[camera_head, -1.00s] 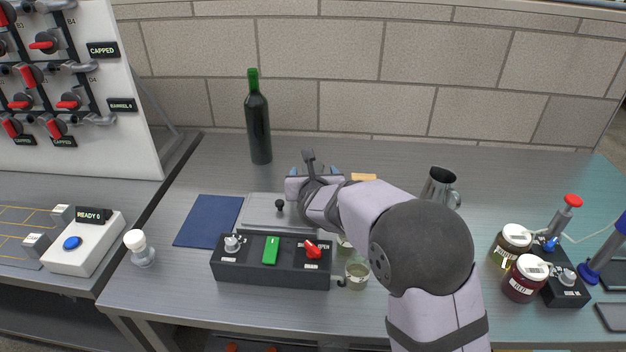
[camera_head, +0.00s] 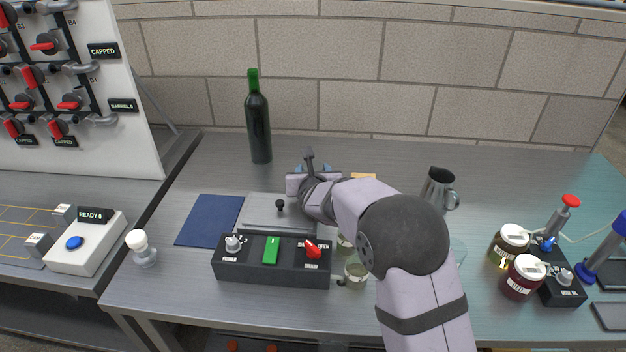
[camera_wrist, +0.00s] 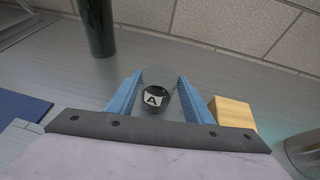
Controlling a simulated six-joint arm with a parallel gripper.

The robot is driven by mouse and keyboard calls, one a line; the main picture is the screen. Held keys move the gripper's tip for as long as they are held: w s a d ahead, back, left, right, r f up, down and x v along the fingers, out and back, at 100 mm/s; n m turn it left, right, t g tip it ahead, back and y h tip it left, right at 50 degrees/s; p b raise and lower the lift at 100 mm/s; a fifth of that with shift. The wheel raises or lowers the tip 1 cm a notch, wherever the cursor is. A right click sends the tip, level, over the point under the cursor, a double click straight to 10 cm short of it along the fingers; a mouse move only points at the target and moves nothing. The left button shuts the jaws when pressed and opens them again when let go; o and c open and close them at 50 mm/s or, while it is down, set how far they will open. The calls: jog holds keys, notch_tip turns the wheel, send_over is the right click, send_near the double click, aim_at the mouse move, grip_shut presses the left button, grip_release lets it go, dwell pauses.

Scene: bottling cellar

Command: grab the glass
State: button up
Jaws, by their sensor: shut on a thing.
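A clear glass with a white label marked "A" (camera_wrist: 156,98) stands between the blue fingers of my gripper (camera_wrist: 160,78) in the wrist view. The fingers are shut on it, one at each side. Dark contents or a dark base show low in the glass. In the head view my gripper (camera_head: 312,170) is at the middle of the table, behind the grey plate, and the wrist hides the glass. Two other small glass vessels stand by the black control box, one at its right end (camera_head: 356,275) and one partly hidden by my arm (camera_head: 344,243).
A green bottle (camera_head: 258,130) stands behind and left of my gripper. A wooden block (camera_wrist: 234,114) is close to the right finger. A metal jug (camera_head: 437,188) stands to the right. The control box (camera_head: 250,270) and blue mat (camera_head: 208,221) lie in front and left.

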jog(key=shift+r, duration=0.35)
notch_tip(320, 180, up, 9)
jog(key=p, duration=0.3)
jog(key=shift+r, duration=0.15)
dwell(0.7)
jog(key=shift+r, duration=0.1)
